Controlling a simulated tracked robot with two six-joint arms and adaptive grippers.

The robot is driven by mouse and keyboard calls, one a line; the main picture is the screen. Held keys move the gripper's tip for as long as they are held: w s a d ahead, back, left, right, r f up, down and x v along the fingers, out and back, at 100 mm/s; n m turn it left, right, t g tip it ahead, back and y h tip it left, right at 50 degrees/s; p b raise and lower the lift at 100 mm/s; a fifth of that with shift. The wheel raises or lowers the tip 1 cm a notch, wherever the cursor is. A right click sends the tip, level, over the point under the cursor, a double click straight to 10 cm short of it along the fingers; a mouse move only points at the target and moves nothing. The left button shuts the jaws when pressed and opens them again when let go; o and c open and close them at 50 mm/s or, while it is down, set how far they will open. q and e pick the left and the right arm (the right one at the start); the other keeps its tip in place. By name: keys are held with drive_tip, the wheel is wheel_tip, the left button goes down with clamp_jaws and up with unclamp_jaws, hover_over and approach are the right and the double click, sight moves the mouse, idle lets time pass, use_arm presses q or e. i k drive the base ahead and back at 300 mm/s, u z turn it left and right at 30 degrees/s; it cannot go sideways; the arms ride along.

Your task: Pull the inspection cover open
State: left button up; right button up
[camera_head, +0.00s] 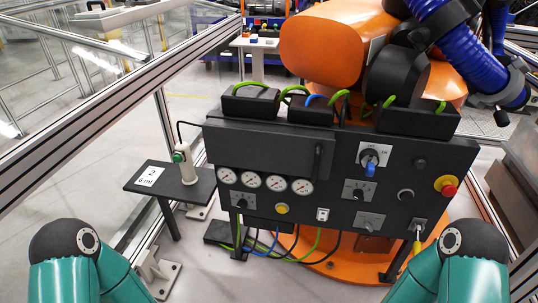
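The inspection cover (258,150) seems to be the flat black plate on the upper left of the drive unit's black front panel (400,200). It looks shut, lying flush against the panel. A dark vertical bar handle (318,162) stands at its right edge. Gauges sit just below the cover. My two teal arms show only in part at the bottom left and bottom right corners. Neither gripper is in view, and nothing is seen touching the cover or its handle.
The panel carries several gauges (276,182), rotary switches and a red emergency button (449,190). A side shelf (188,190) holds a white-and-green device (185,163). An orange robot arm (335,45) stands behind. Cables hang below the panel. Metal frame rails (100,115) run on the left.

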sight(267, 151)
drive_tip(key=i, duration=0.85)
drive_tip(key=z, duration=0.15)
drive_tip(key=k, duration=0.95)
drive_tip(key=u, duration=0.2)
drive_tip(key=i, duration=0.95)
drive_tip(key=z, duration=0.1)
